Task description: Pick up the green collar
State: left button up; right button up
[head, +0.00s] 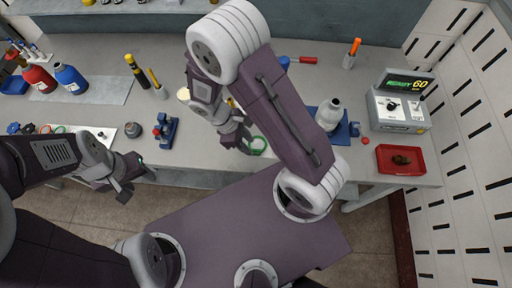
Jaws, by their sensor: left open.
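A green ring, which looks like the green collar (258,145), shows near the table's front edge, just right of my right gripper (243,145). My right arm covers part of the area around it. I cannot tell whether the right fingers touch the ring or how far they are apart. My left gripper (137,180) is open and empty, in front of the table's front edge at the left. Another small green ring (60,129) lies on a white board (96,131) at the table's left.
A blue clamp-like tool (165,130) and a dark round piece (133,129) stand between the grippers. A white bottle (329,113), a scale-like device (400,108) and a red tray (392,168) are at the right. Red (38,77) and blue (70,78) bottles stand back left.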

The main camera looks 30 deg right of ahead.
aim_at(256, 150)
jog(key=shift+w+d+f, duration=0.1)
jog(key=shift+d+f, duration=0.3)
jog(key=shift+f, duration=0.25)
jog(key=x, duration=0.4)
jog(key=shift+s+d+f, duration=0.2)
jog(key=shift+s, duration=0.15)
jog(key=shift+w+d+f, duration=0.15)
jog(key=shift+f, duration=0.1)
grip_shut()
